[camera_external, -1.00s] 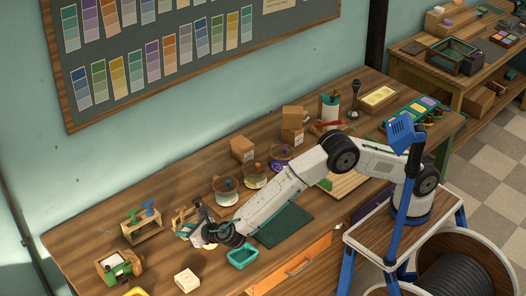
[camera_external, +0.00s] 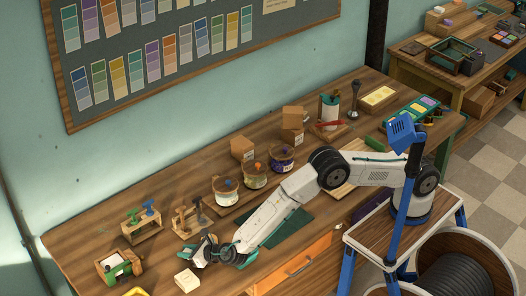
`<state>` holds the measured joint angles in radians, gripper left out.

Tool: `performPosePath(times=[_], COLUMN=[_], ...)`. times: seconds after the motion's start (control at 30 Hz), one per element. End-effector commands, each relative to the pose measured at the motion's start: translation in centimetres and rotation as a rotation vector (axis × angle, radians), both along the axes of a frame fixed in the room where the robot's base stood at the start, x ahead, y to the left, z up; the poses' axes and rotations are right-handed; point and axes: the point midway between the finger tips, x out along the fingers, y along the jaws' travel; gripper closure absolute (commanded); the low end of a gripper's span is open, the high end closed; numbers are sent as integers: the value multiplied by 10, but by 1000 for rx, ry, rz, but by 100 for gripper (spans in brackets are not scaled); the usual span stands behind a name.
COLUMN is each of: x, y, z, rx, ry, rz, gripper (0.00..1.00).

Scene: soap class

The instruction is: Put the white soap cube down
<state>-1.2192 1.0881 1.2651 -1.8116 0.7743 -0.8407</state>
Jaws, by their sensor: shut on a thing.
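My gripper (camera_external: 203,253) is low over the front left of the workbench, its fingers pointing left. It is shut on a small pale thing, which looks like the white soap cube (camera_external: 199,262); the fingers hide most of it. I cannot tell whether it touches the bench. A cream-white block (camera_external: 187,280) lies on the bench just in front of and left of the gripper, close to it. A teal tray (camera_external: 247,260) is mostly hidden under my wrist.
A wooden stand with grey tools (camera_external: 187,219) is close behind the gripper. A wooden rack (camera_external: 142,229) and a green-and-wood device (camera_external: 118,264) stand to the left. Jars (camera_external: 226,190) stand behind my arm. A dark green mat (camera_external: 290,226) lies partly under it.

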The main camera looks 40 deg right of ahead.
Motion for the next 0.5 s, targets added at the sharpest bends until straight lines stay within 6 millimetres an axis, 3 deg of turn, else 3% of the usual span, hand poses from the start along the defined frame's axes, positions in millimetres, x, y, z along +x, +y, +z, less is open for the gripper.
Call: performPosePath(times=[0.17, 0.2, 0.27, 0.5], x=[0, 0, 0, 0], y=[0, 0, 0, 0], z=[-3, -3, -3, -3], rx=[-2, -1, -2, -2], ry=[0, 1, 0, 0], rz=[-1, 0, -1, -1], gripper=[98, 68, 52, 52])
